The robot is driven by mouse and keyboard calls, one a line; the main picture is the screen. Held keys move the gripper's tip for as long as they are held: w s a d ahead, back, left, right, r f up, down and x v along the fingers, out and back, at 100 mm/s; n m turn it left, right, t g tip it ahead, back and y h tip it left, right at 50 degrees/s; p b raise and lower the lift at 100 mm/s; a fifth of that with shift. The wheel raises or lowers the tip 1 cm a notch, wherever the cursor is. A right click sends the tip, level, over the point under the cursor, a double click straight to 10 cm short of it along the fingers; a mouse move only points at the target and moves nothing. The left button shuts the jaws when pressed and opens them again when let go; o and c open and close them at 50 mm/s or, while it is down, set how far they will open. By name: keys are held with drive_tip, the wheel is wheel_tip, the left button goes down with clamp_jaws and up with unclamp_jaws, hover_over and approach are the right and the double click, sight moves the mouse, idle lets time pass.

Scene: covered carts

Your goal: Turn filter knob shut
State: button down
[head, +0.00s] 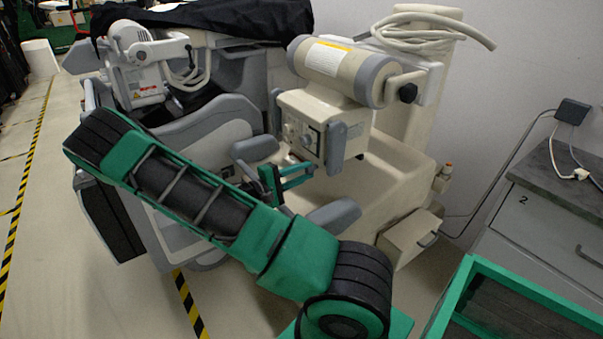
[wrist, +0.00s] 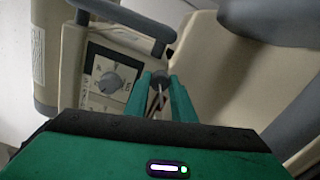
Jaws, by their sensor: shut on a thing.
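My gripper (head: 308,172) reaches up to the lower front of a beige control box (head: 292,106) on the machine. In the wrist view, my gripper's two green fingers (wrist: 160,84) close around a small dark round knob (wrist: 159,77) beside the box's lower corner. I take this to be the filter knob; the fingers partly cover it, and its turn angle cannot be read. A thin pale rod shows between the fingers. A larger grey dial (wrist: 110,82) on a dark-framed panel is left of the fingers, apart from them.
Grey padded arms (head: 334,215) of the machine are close around my gripper. A beige cylinder (head: 335,70) sits above the box. A grey bar (wrist: 125,17) crosses above the dial. A drawer cabinet (head: 545,225) and a green-rimmed crate (head: 463,290) stand at right. Open floor is at left.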

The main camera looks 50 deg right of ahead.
drive_tip(key=shift+a+f, duration=0.1)
drive_tip(key=shift+f, duration=0.05)
drive_tip(key=c, duration=1.5)
unclamp_jaws()
drive_tip(key=v, duration=1)
drive_tip(key=shift+w+a, duration=0.25)
drive_tip(key=shift+a, duration=0.1)
